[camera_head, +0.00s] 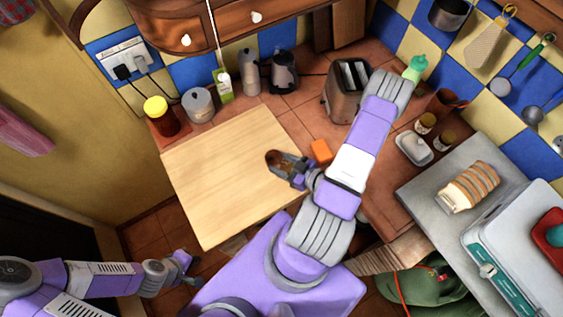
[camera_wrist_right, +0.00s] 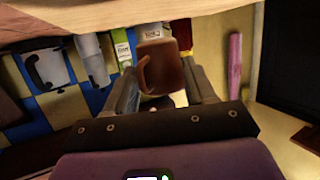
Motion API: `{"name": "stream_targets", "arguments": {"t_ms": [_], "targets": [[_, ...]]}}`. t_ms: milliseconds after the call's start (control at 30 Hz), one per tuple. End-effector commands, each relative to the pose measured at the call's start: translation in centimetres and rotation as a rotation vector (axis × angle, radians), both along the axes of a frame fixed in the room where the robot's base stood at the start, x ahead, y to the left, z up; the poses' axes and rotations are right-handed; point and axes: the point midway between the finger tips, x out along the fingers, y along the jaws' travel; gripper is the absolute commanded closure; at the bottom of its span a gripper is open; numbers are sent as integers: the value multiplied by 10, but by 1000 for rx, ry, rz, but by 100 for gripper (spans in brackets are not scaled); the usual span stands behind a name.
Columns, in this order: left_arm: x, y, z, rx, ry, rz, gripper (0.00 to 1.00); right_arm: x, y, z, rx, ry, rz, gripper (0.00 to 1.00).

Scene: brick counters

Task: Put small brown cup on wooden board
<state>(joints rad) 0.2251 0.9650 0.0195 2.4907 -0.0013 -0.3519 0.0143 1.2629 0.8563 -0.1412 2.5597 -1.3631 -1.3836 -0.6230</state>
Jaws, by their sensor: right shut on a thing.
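The small brown cup (camera_head: 273,157) is between the fingers of my right gripper (camera_head: 288,166), which is shut on it. I cannot tell whether the cup touches the board. The board's surface (camera_wrist_right: 90,18) runs along the top of the wrist view. My left gripper (camera_head: 187,266) is empty and looks open, low and left of the board.
An orange block (camera_head: 321,151) lies right of the right gripper. A toaster (camera_head: 347,90) is behind my right arm. The board's left and middle are clear.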

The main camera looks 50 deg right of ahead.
Motion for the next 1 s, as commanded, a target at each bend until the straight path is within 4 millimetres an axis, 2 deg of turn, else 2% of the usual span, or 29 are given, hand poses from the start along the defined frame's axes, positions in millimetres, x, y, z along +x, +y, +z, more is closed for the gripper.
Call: {"name": "stream_targets", "arguments": {"t_ms": [33,333,767,800,933,1000], "targets": [[0,0,-3,0,0,0,100,0,0,-9,1,0,1,77],[0,0,-8,0,-1,0,100,0,1,-44,2,-1,2,77],[0,0,-11,0,-1,-1,100,0,0,-51,-1,-1,0,77],[0,0,-10,0,-1,-1,100,0,0,-51,-1,0,1,41],[0,0,-10,0,-1,-1,100,0,0,-50,-1,0,0,21],[0,0,-10,0,-1,0,100,0,0,-50,-1,0,0,20]]}}
